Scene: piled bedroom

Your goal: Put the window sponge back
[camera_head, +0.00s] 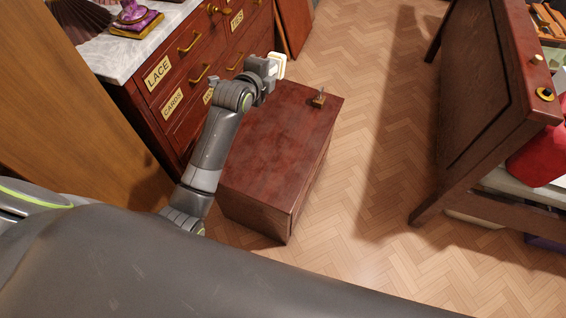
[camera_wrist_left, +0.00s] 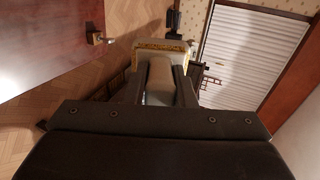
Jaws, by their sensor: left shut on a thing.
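My left gripper (camera_head: 266,70) is shut on a small pale block with a yellowish edge, which looks like the window sponge (camera_head: 279,64). It holds the block in the air near the far left corner of a low red-brown cabinet. In the left wrist view the sponge (camera_wrist_left: 160,45) sits between the fingers, its far edge yellow and speckled. The fingers (camera_wrist_left: 160,82) hide part of it. My right gripper is not in view.
The low cabinet (camera_head: 260,135) has a bare top except a small brass piece (camera_head: 319,98). A labelled dresser (camera_head: 180,90) with brass handles stands at left. A dark wooden panel (camera_head: 490,80) stands at right. Herringbone floor (camera_head: 365,150) between is clear.

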